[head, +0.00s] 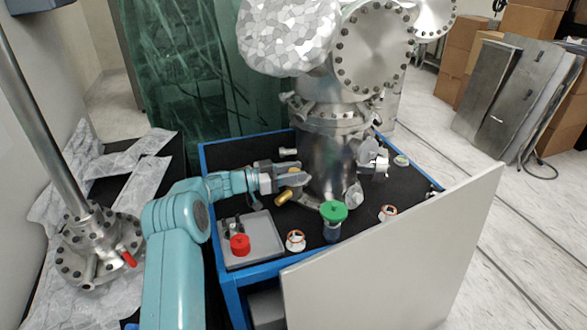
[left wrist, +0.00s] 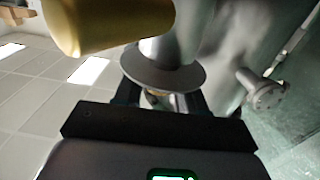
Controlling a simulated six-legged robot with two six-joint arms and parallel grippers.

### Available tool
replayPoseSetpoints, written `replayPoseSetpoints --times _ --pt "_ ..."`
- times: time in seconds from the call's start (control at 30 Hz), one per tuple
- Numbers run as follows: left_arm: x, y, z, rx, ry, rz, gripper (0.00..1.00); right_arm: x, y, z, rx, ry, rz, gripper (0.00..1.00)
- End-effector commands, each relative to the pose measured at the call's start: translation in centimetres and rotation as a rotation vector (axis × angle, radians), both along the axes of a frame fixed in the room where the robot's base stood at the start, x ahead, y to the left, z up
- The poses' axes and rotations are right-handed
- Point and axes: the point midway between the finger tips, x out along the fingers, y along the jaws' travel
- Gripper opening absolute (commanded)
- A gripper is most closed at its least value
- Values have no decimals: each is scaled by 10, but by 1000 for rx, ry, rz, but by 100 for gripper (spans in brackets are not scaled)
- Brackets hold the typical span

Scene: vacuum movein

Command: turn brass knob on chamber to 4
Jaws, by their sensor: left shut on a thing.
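The metal chamber (head: 325,165) stands upright on the black-topped cart. My left gripper (head: 299,179) is at the chamber's left side, its fingers level and pointing right. In the left wrist view, my left gripper (left wrist: 160,103) is shut on a small brass-coloured piece, apparently the brass knob (left wrist: 158,94), just in front of a round grey disc (left wrist: 165,75). The fingers hide most of it. No numbers are readable on the disc. A larger brass cylinder (left wrist: 108,22) is close by at upper left; it also shows just below the gripper in the head view (head: 284,197). My right gripper is not in view.
A green-topped knob (head: 333,211), orange-and-white rings (head: 295,240) and a grey box with a red button (head: 240,245) are on the cart's front. A white panel (head: 390,265) stands along its front right edge. A metal post (head: 45,110) is at left.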

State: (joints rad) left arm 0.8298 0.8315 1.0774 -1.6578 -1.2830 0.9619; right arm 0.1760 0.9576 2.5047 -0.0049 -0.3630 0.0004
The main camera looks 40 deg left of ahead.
Motion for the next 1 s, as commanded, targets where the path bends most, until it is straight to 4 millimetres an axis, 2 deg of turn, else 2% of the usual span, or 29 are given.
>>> replayPoseSetpoints --times 0.53,0.57,0.6,0.87,1.0 --pt "1 0 3 0 -7 -23 10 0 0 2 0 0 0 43" --pt "1 0 3 0 -7 -23 47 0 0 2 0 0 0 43" --pt "1 0 3 0 -7 -23 59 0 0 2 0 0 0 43" --pt "1 0 2 0 -4 -23 59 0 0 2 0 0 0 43" --pt "-6 5 1 1 -4 -22 59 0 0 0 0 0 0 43"
